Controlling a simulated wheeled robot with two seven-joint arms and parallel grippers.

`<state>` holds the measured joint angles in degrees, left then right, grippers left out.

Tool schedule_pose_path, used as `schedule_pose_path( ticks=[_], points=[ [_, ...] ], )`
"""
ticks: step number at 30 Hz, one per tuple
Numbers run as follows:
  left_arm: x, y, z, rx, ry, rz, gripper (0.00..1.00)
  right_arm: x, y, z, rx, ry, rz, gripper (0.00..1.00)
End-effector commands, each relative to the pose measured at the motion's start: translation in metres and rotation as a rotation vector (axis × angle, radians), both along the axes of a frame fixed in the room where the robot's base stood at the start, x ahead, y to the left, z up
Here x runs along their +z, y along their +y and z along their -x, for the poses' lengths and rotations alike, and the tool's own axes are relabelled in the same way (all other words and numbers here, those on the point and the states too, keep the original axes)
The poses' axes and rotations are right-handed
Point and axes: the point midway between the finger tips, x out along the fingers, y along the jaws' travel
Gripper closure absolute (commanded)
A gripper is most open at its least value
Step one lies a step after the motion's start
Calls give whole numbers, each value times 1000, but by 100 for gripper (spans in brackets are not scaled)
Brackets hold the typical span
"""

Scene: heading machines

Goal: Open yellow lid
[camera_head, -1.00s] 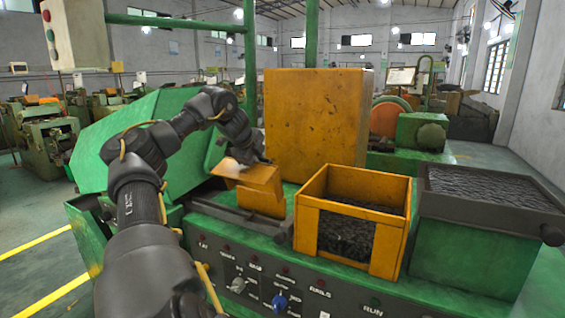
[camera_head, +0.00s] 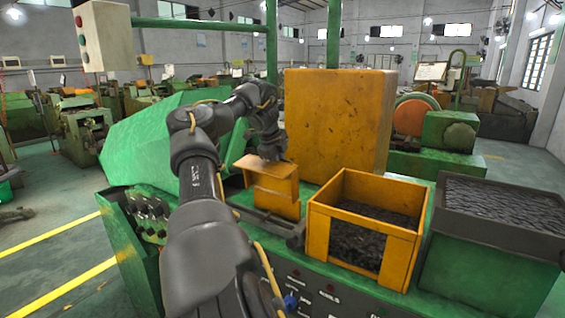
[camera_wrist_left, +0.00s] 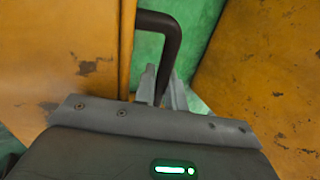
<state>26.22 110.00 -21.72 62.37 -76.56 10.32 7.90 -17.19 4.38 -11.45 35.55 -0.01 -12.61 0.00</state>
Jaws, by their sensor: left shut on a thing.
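The yellow lid (camera_head: 268,170) is a small worn orange-yellow panel on the green machine, left of a large yellow box. It has a slanted top face above an upright part. In the left wrist view the lid (camera_wrist_left: 60,50) fills the left side, with a dark bent handle (camera_wrist_left: 168,45) on its edge. My left gripper (camera_wrist_left: 165,88) is shut on this handle. In the head view the gripper (camera_head: 272,155) is at the lid's top, and the dark wrist hides its fingers and the handle. My right gripper is not in view.
The tall yellow box (camera_head: 338,120) stands close behind and right of the lid. An open yellow bin (camera_head: 362,238) with dark pieces and a dark tray (camera_head: 500,205) lie to the right. A panel with knobs (camera_head: 315,295) runs along the front.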

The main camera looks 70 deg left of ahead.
Motion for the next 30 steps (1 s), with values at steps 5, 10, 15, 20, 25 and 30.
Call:
schedule_pose_path(
  ticks=[5, 10, 15, 20, 25, 30],
  points=[
    [4, 1, -1, 3, -4, -8, 71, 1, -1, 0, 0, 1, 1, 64],
    [2, 0, -3, -1, 0, -6, 71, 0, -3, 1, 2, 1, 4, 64],
    [5, -2, -1, -1, 0, -5, 71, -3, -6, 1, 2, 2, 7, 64],
    [25, -9, 7, -1, 0, -9, 71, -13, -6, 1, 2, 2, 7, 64],
    [57, -19, 21, 2, 0, -9, 71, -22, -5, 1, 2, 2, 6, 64],
    [83, -27, 31, 1, -1, -9, 71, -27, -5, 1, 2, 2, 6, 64]
  ],
)
